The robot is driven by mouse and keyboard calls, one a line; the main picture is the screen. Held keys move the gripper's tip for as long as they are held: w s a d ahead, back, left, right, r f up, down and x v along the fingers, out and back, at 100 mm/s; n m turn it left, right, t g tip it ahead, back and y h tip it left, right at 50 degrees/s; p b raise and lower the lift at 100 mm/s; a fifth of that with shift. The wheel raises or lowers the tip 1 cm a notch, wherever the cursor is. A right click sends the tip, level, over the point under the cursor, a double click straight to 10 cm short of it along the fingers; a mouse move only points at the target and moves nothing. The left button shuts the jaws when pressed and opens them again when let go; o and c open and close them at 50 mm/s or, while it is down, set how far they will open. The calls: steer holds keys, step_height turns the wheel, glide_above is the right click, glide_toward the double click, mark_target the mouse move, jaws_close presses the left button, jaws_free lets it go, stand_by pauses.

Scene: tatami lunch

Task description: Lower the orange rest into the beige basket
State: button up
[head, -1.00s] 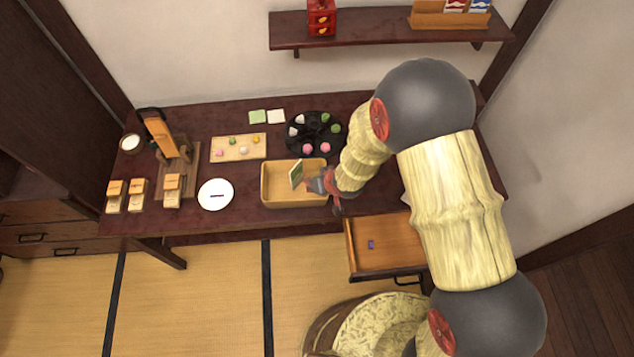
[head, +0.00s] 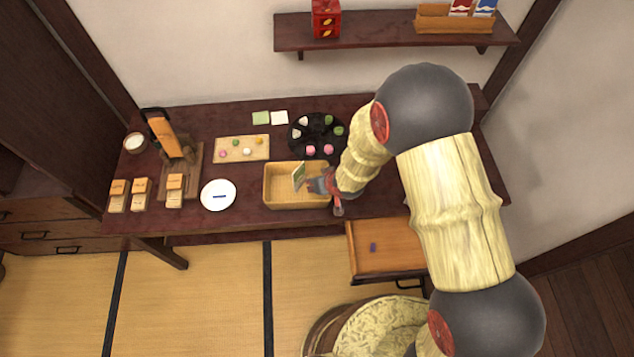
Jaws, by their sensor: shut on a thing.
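The beige basket (head: 281,204) is a rectangular open box near the front edge of the dark table, right of centre. My gripper (head: 317,185) is over its right part, shut on a thin green card (head: 299,174) with a pale edge. The card stands nearly upright above or within the basket; I cannot tell whether it touches the bottom. I cannot make out an orange rest. A small blue rest (head: 219,197) lies on the white plate (head: 209,205), and a small purple one (head: 373,247) lies in the open drawer. My arm hides the table's right part.
Behind the basket stand a dark round tray (head: 318,134) and a wooden board (head: 222,143) with small coloured sweets. Green (head: 261,118) and white (head: 280,117) squares lie at the back. The open drawer (head: 362,266) juts out below the table, right of the basket.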

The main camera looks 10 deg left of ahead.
steer(key=shift+f+b, duration=2.4)
steer(key=shift+f, duration=1.05)
steer(key=o, duration=1)
steer(key=v, duration=1.2)
steer(key=shift+f, duration=0.1)
